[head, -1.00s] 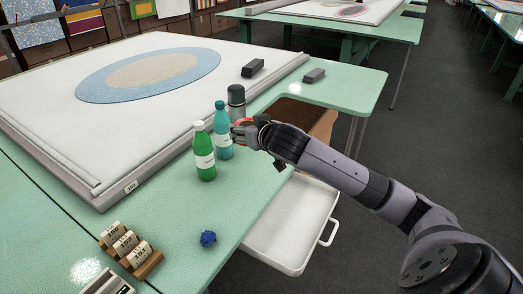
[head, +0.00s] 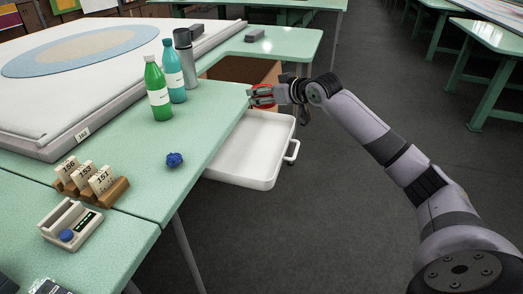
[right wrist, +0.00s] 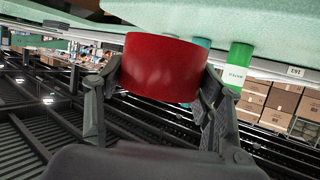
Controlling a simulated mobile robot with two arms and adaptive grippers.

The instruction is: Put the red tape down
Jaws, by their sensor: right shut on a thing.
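The red tape (right wrist: 162,68) is a thick red roll held between the two fingers of my right gripper (right wrist: 160,95) in the right wrist view. In the head view my right gripper (head: 262,95) is shut on the red tape, of which only a small red part shows. It is over the far end of the white pull-out tray (head: 236,165), just right of the green table's edge (head: 205,125). The tape is held clear of the tabletop. My left gripper is not in view.
A green bottle (head: 158,92), a teal bottle (head: 174,72) and a grey flask (head: 185,58) stand near the white frame. A blue crumpled ball (head: 174,160), a wooden number-card rack (head: 92,184) and a small device (head: 70,224) sit on the table. The table's front right is clear.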

